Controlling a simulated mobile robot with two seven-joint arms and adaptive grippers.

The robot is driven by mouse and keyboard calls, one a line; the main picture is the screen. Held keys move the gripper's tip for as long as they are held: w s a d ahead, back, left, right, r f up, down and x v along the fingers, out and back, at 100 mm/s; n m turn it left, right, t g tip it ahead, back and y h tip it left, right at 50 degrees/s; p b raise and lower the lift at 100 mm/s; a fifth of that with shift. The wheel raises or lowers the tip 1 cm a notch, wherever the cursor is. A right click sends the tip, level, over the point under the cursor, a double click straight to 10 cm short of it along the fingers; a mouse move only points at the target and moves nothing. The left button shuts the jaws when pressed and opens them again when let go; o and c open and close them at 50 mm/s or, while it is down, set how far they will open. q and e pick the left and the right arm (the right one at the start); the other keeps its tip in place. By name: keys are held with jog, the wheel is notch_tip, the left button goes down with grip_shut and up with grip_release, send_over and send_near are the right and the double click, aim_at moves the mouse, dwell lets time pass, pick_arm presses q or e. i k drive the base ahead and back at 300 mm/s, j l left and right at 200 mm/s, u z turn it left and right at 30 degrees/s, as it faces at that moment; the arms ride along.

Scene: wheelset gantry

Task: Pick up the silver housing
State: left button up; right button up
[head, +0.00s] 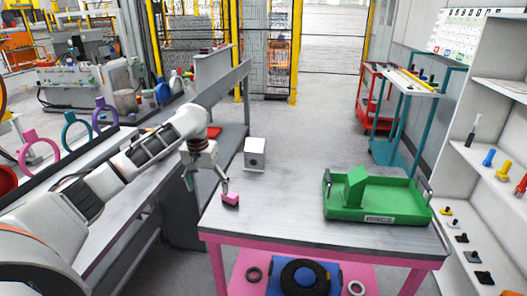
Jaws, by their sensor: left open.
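The silver housing (255,152) is a pale grey box with a dark round spot on its front. It stands upright on the far left part of the grey table. My left gripper (207,184) is open and empty, at the table's left edge, to the left of the housing and lower in the picture. It is apart from the housing. A small pink block (231,200) is by its right fingertip; I cannot tell whether they touch. My right gripper is not in view.
A green tray (375,218) holding a green block (355,187) stands on the table's right side. The table's middle is clear. A grey bench (150,190) runs along the left. White shelves (487,150) with small parts stand at the right.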

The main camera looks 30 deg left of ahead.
aim_at(255, 150)
jog(key=i, duration=1.1)
